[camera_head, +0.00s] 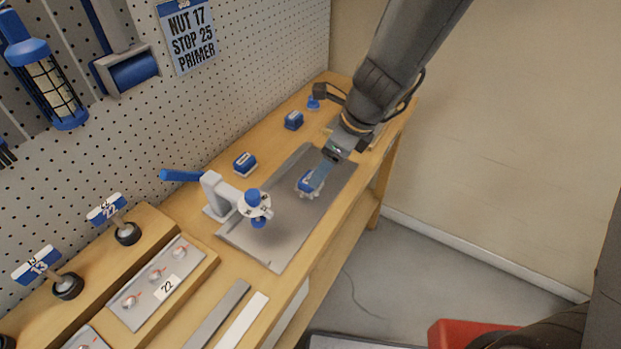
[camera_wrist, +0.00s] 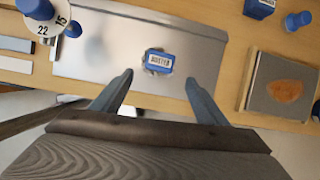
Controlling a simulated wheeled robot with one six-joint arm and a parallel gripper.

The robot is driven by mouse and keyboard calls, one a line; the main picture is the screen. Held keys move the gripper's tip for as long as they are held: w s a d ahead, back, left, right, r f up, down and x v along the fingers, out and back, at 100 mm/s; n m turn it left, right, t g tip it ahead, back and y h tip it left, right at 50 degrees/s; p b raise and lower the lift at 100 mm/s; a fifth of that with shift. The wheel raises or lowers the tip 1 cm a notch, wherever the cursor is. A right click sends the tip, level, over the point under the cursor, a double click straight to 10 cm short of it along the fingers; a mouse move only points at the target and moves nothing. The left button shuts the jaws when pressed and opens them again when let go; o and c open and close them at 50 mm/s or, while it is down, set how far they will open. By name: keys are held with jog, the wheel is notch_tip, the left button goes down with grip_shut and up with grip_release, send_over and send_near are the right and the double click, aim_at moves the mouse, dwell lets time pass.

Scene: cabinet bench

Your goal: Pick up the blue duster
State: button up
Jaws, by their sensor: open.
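The blue duster (camera_head: 308,186) is a small blue block with a white label and a ragged grey underside. It lies on the grey metal plate (camera_head: 285,243) on the bench. In the wrist view the duster (camera_wrist: 158,61) lies ahead of my gripper (camera_wrist: 159,76), between the lines of its two spread fingers, label facing the camera. My gripper is open and empty.
A press with a blue handle and a numbered dial (camera_head: 254,206) stands at the plate's left. Blue labelled blocks (camera_head: 244,162) (camera_head: 293,121) and a blue knob (camera_head: 313,103) stand behind. A board with an orange patch (camera_wrist: 285,90) lies right in the wrist view.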

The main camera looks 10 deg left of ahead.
aim_at(309, 178)
jog(key=shift+m, duration=0.7)
jog(key=x, duration=0.2)
jog(key=a+b+x, duration=0.1)
jog(key=x, duration=0.2)
jog(key=b+x, duration=0.1)
jog(key=x, duration=0.2)
jog(key=shift+w+a, duration=0.15)
jog(key=shift+a, duration=0.1)
jog(key=shift+r, duration=0.1)
jog(key=c, duration=1.2)
jog(key=shift+r+p, duration=2.2)
jog(key=shift+r, duration=2.85)
jog(key=shift+c, duration=0.2)
